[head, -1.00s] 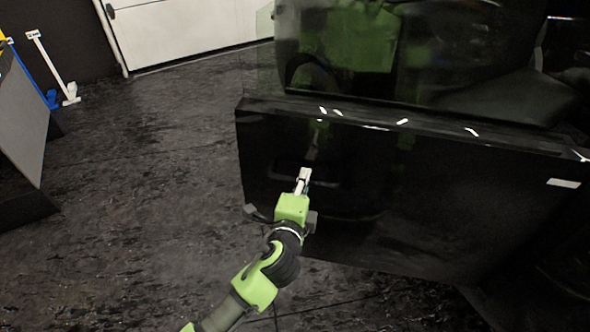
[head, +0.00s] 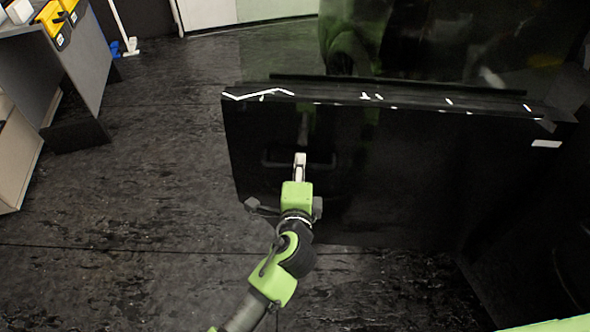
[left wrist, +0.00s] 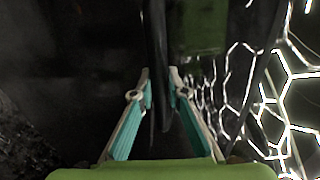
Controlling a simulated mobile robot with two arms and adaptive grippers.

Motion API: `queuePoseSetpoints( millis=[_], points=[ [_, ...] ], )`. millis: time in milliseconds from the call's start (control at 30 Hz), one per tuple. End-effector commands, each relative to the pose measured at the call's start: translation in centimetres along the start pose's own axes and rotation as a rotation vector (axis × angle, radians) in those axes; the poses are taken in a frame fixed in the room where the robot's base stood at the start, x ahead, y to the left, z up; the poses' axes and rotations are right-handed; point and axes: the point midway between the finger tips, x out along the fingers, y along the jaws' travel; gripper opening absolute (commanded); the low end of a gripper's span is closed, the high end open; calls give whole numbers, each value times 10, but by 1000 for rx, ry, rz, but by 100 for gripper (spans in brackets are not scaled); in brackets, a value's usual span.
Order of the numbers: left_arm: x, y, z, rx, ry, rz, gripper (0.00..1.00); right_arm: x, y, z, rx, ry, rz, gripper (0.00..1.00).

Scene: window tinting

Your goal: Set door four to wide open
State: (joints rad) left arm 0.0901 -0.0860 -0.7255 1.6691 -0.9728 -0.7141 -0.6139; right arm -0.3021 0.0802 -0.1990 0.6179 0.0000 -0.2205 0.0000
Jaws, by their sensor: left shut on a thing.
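The black car door (head: 400,180) fills the right half of the head view and stands out from the car, with its tinted glass above. I cannot read a door number. Its dark handle (head: 270,161) is on the outer panel near the left edge. My left gripper (head: 300,158) is at this handle. In the left wrist view, the fingers of my left gripper (left wrist: 160,85) stand on either side of a thin dark bar (left wrist: 157,50), which looks like the handle, and are closed on it. My right gripper does not show.
A grey cabinet (head: 90,70) with yellow bins (head: 52,18) stands at the far left. A white stand (head: 125,35) is by the back wall. The dark floor (head: 150,180) left of the door is clear.

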Motion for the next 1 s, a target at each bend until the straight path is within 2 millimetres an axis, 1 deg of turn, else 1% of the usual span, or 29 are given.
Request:
queuePoseSetpoints(
  millis=[33,367,400,467,700,833,933,1000],
  points=[
    [-2,5,-3,-1,3,10,0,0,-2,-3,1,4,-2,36],
    [-4,9,-5,-2,6,18,0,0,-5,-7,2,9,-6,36],
    [-4,10,-5,-2,6,18,17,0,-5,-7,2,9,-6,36],
    [-4,10,-5,-1,6,18,32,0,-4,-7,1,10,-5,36],
    [-3,6,-3,-1,4,12,32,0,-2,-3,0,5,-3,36],
    [-5,6,-3,-2,3,11,32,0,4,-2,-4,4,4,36],
    [-14,6,-3,-3,4,11,32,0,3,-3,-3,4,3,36],
    [-26,6,-3,-3,5,11,32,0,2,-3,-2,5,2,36]
  ],
)
